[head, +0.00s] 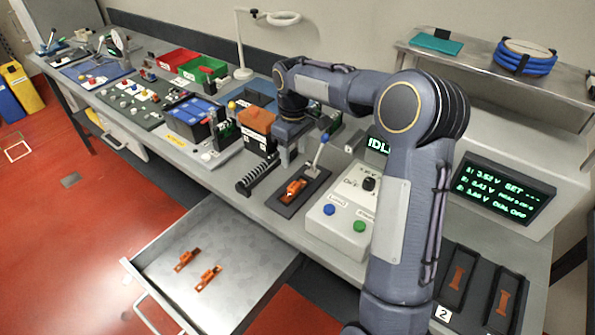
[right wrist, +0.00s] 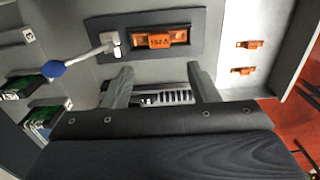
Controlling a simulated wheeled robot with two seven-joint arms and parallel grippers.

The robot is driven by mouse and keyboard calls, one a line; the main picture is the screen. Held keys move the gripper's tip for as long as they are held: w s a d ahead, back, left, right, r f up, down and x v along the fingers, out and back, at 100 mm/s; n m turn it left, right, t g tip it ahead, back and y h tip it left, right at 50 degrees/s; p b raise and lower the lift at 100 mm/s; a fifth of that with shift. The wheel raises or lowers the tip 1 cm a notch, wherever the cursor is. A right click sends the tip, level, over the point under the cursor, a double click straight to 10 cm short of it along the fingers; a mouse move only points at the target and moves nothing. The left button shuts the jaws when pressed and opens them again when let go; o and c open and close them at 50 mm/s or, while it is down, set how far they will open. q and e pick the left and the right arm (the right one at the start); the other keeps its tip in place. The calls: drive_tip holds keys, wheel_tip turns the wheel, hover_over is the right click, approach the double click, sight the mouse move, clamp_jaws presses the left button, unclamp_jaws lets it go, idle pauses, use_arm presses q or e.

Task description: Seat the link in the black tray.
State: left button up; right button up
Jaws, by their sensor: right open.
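An orange link (head: 293,190) lies in a dark tray (head: 287,209) at the bench's front edge, beside a lever with a blue knob (head: 325,138). My right gripper (head: 293,158) is open and empty, just behind the tray in the head view. In the wrist view the open fingers (right wrist: 162,82) are apart from the link. My left gripper is not in view.
An open drawer (head: 250,255) holds two orange links (head: 187,260) (head: 208,277). A control box (head: 340,222) with blue and green buttons stands right of the tray. A black spring-like part (head: 258,174) lies left. Two black holders (head: 456,277) (head: 503,300) with reddish links are at lower right.

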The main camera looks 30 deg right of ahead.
drive_tip(key=s+a+r+m+t+y, duration=0.1)
drive_tip(key=s+a+r+t, duration=0.2)
drive_tip(key=s, duration=0.5)
drive_tip(key=s+a+r+m+y, duration=0.15)
drive_tip(key=s+r, duration=0.25)
drive_tip(key=s, duration=0.4)
drive_tip(key=s+a+f+m+t, duration=0.1)
drive_tip(key=s+a+f+m, duration=0.1)
drive_tip(key=s, duration=0.4)
drive_tip(key=s+a+f+m+t+y, duration=0.1)
drive_tip(key=s+a+f, duration=0.1)
drive_tip(key=s+a, duration=0.3)
drive_tip(key=shift+s+f+m+t, duration=0.2)
drive_tip(key=shift+s+m+t, duration=0.15)
drive_tip(key=shift+s, duration=0.65)
